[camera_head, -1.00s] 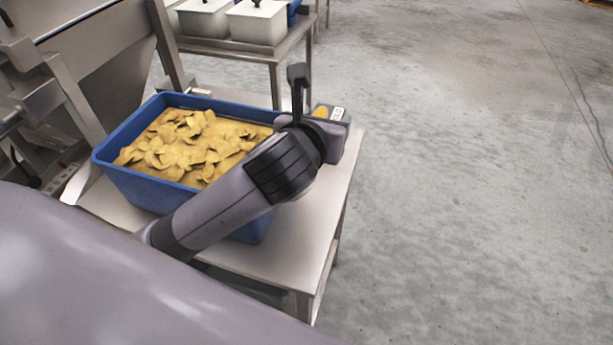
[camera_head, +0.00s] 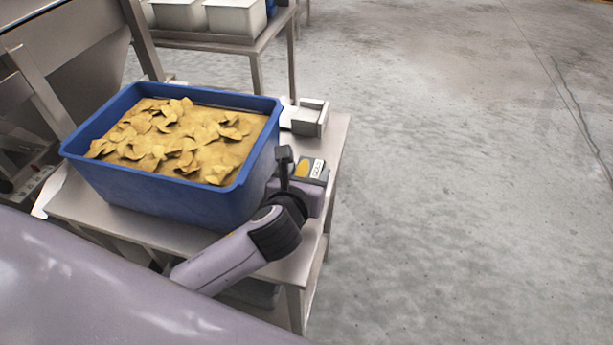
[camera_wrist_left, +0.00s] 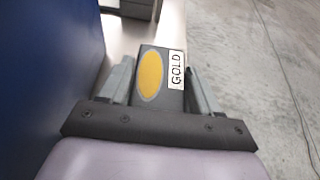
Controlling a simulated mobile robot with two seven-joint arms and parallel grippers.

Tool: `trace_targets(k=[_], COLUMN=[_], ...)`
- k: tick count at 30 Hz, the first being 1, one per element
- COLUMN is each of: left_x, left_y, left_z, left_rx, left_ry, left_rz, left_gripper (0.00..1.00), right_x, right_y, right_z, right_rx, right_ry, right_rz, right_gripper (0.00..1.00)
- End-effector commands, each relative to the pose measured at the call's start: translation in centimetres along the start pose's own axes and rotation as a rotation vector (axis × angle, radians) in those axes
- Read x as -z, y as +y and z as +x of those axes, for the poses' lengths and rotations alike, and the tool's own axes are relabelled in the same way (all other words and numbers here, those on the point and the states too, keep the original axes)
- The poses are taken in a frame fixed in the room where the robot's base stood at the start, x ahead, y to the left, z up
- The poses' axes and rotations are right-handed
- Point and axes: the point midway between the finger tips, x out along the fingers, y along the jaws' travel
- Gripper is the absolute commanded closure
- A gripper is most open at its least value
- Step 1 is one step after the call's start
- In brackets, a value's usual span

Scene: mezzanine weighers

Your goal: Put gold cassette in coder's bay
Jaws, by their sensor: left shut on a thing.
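The gold cassette (camera_head: 309,170) is a dark grey block with a yellow oval and a white label. In the left wrist view the cassette (camera_wrist_left: 160,78) shows the word GOLD and sits between both fingers. My right gripper is not in view.
A blue crate (camera_head: 150,203) full of yellow chips fills most of the steel table (camera_head: 335,135), close beside the left gripper. Another table (camera_head: 232,43) with white bins stands behind. The floor at right is open.

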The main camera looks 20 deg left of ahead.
Motion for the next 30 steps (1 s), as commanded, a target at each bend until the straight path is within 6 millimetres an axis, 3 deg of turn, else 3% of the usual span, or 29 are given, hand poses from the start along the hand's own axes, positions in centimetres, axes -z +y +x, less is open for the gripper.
trace_targets(k=[10,11,12,13,24,30], left_x=[0.2,0.2,0.2,0.2,-0.2,-0.1], left_y=[0.0,0.0,0.0,0.0,0.0,0.0], left_z=[0.1,0.1,0.1,0.1,-0.1,-2.9], left_rx=[0.001,0.001,0.001,0.001,0.001,0.001], left_ry=[-0.002,-0.001,-0.001,-0.001,-0.002,0.000], left_rz=[0.001,0.000,0.000,0.000,-0.002,0.001], left_gripper=[0.70,0.31,0.18,0.12,0.12,0.12], right_x=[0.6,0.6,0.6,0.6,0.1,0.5], right_y=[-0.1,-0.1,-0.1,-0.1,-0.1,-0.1], right_z=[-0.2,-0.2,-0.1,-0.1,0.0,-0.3], right_rx=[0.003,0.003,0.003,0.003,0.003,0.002], right_ry=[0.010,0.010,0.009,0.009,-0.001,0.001], right_rz=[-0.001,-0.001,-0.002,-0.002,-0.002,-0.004], right_gripper=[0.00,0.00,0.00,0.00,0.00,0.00])
